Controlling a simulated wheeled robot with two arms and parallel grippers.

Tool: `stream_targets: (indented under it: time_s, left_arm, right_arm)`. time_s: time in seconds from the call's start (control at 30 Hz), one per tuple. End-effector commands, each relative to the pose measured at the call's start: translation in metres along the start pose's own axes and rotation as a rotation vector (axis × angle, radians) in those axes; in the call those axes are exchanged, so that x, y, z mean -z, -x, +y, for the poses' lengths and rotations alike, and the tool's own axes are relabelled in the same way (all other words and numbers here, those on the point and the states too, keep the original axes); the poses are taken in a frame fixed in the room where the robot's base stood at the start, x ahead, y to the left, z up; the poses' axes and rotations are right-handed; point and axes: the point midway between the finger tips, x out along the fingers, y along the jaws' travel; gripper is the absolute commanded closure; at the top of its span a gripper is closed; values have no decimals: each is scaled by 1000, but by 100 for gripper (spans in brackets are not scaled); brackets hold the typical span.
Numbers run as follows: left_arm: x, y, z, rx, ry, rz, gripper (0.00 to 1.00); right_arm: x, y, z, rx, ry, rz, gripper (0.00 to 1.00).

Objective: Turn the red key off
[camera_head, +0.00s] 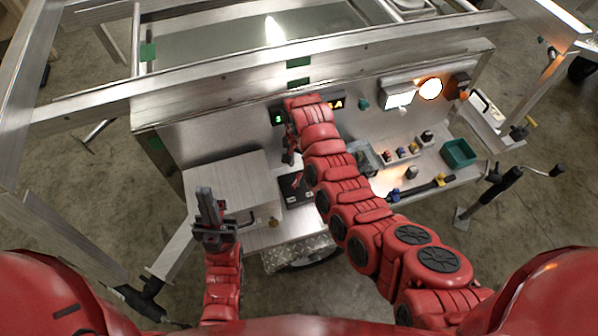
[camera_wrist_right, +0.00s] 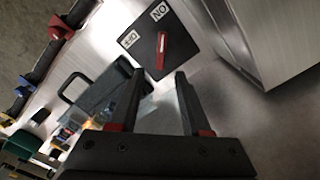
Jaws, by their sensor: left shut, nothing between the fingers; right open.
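The red key (camera_wrist_right: 162,50) stands on a black square panel (camera_wrist_right: 178,58) in the right wrist view. White ON and OFF labels are on this panel, and the key's far end points toward ON. My right gripper (camera_wrist_right: 160,78) is open and empty, its fingertips apart from the key and just short of the panel. In the head view the black panel (camera_head: 297,190) lies on the bench below my right gripper (camera_head: 291,152), which my arm partly hides. My left gripper (camera_head: 209,205) is shut and empty, in front of the metal box.
A metal box (camera_head: 235,180) stands left of the panel. A dark-handled clear case (camera_wrist_right: 105,95) lies near the key. An upright metal panel (camera_head: 215,135) stands behind.

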Motion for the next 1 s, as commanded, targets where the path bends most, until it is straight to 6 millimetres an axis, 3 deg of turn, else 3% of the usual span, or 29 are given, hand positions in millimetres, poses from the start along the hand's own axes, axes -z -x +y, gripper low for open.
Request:
stream_targets:
  time_s: [0.4,0.93,1.0]
  left_arm:
    - [1,-8,0,0,0,0,100]
    - [1,-8,0,0,0,0,100]
    - [1,-8,0,0,0,0,100]
  right_arm:
    - [1,-48,0,-3,3,1,52]
    - [1,-59,0,1,-2,2,52]
    - [1,-59,0,1,-2,2,62]
